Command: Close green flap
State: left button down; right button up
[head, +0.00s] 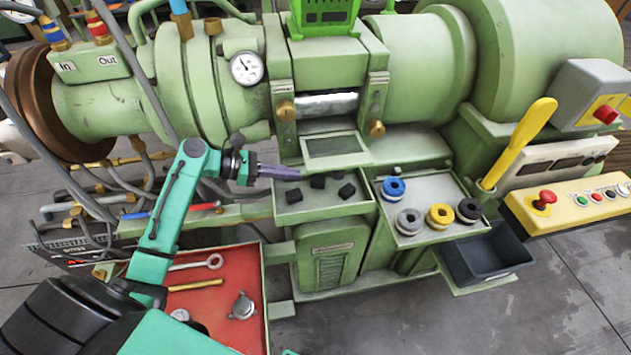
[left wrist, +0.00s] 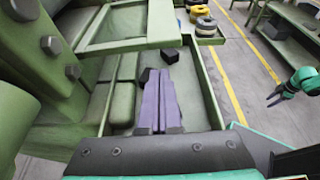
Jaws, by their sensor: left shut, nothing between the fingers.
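The green flap (head: 336,148) is a framed panel below the roller opening of the green machine. It stands out from the machine over the tray with black pieces. In the left wrist view the flap (left wrist: 130,22) is at the top, ahead of the fingers. My left gripper (head: 298,174) is shut and empty, to the left of the flap and low by the tray. Its purple fingers (left wrist: 158,128) lie together over the tray in the left wrist view. I see no contact with the flap. My right gripper (left wrist: 275,97) shows small at the right of that view, its dark fingers apart.
The tray (head: 329,208) holds several black pieces. A second tray (head: 415,236) with coloured rings stands to its right. Brass knobs (head: 377,129) flank the roller opening. A red tool tray (head: 247,262) is below my left arm. Floor is clear at the right front.

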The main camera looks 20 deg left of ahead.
aim_at(334, 157)
pick_arm(q)
jog(key=d, duration=0.1)
jog(key=w+d, duration=0.1)
jog(key=shift+d+f+p, duration=0.15)
jog(key=shift+d+p, duration=0.15)
jog(key=shift+p, duration=0.05)
jog(key=p+x, duration=0.1)
jog(key=x, duration=0.6)
jog(key=shift+f, duration=0.2)
pick_arm(e)
jog(key=shift+a+r, duration=0.15)
jog(key=shift+r, duration=0.65)
pick_arm(q)
jog(key=shift+w+r, duration=0.1)
jog(key=shift+w, duration=0.05)
pick_arm(e)
jog(key=shift+s, duration=0.1)
